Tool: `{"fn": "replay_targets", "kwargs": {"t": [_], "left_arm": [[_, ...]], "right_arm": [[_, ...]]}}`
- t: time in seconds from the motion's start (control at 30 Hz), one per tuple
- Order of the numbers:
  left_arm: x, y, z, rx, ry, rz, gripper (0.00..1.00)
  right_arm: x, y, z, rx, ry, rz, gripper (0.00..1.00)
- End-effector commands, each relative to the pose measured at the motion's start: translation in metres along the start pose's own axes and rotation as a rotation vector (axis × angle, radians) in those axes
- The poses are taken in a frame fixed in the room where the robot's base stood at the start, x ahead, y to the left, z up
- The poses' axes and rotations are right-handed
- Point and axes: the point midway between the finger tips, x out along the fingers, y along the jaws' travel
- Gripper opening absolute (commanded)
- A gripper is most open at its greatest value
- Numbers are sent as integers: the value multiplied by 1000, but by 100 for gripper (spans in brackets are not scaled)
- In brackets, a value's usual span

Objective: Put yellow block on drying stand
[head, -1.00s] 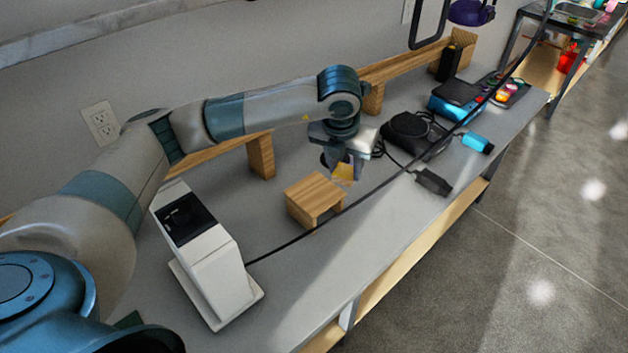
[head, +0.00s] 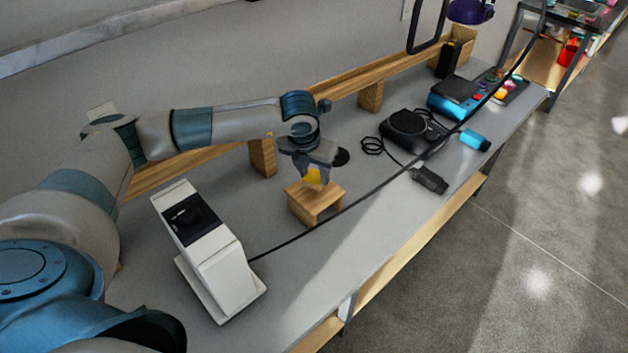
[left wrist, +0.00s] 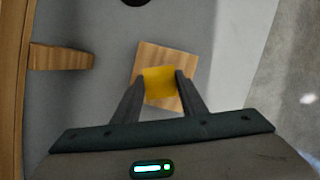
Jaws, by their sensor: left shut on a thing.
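The yellow block (head: 312,177) is between the fingers of my left gripper (head: 313,179), which is shut on it. It also shows in the left wrist view (left wrist: 160,82), held between both fingertips. The drying stand, a small wooden stand (head: 316,204), is on the bench directly below the block. In the left wrist view the stand's wooden top (left wrist: 155,55) shows around and behind the block. I cannot tell whether the block touches the stand's top. My right gripper is not in view.
A white device (head: 215,255) stands on the bench left of the stand. A black cable runs across the bench in front of the stand. A black device (head: 415,132) and a blue-ended item (head: 474,139) lie to the right. A raised wooden rail (head: 370,78) runs along the wall.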

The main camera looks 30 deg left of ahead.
Motion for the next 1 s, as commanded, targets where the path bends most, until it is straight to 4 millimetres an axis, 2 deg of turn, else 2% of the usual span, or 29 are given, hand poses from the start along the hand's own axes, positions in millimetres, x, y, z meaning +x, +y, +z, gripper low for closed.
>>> {"fn": "replay_targets", "kwargs": {"t": [0.13,0.3,0.7,0.73,0.8,1.0], "left_arm": [[14,0,-6,0,4,1,17],[30,0,-10,0,2,0,17],[35,0,-11,0,1,0,17],[34,0,-11,0,0,0,43],[33,0,-11,0,1,0,57],[33,0,-11,0,0,0,57]], "right_arm": [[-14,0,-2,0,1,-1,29],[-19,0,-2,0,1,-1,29],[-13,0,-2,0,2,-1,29],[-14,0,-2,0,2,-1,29],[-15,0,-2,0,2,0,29],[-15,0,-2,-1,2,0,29]]}}
